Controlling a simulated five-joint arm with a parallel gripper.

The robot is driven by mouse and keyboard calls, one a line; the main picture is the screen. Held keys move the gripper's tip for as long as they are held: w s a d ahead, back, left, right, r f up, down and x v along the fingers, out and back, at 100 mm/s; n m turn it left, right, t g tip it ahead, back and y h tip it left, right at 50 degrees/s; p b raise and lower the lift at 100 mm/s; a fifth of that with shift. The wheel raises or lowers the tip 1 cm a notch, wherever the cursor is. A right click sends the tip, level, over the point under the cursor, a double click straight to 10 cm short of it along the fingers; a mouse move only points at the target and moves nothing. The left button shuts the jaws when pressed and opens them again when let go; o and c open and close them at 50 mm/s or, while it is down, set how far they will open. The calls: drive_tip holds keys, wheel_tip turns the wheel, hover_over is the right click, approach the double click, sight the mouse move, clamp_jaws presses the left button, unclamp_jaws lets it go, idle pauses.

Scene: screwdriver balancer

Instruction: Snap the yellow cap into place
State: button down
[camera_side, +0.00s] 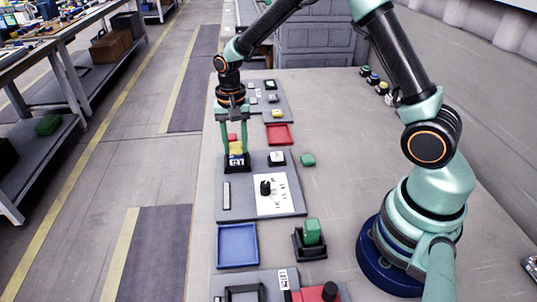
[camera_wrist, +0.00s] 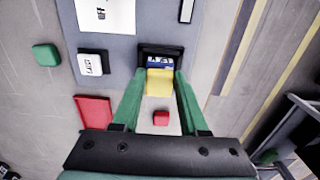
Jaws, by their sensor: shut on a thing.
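The yellow cap (camera_side: 236,147) is between the two fingers of my gripper (camera_side: 236,154), which is shut on it. It also shows in the wrist view (camera_wrist: 159,84), with a finger on each side. A black socket (camera_side: 237,166) with a blue-and-white labelled face stands on the grey panel, directly under the fingers. In the wrist view the socket (camera_wrist: 160,49) and labelled face (camera_wrist: 160,62) lie right at the cap's far edge. I cannot tell whether the cap touches the socket or is seated.
A grey panel (camera_side: 235,205) bears a black knob (camera_side: 265,188) on a white plate and a white labelled button (camera_side: 277,157). A green block (camera_side: 307,160) and a red tray (camera_side: 279,133) lie nearby. A blue tray (camera_side: 237,246) and a green-topped black fixture (camera_side: 310,240) stand nearer the camera.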

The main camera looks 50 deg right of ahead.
drive_tip(key=shift+f, duration=0.7)
idle(1.2)
drive_tip(key=shift+c, duration=1.8)
unclamp_jaws()
drive_tip(key=shift+r, duration=0.1)
wheel_tip(320, 180, up, 12)
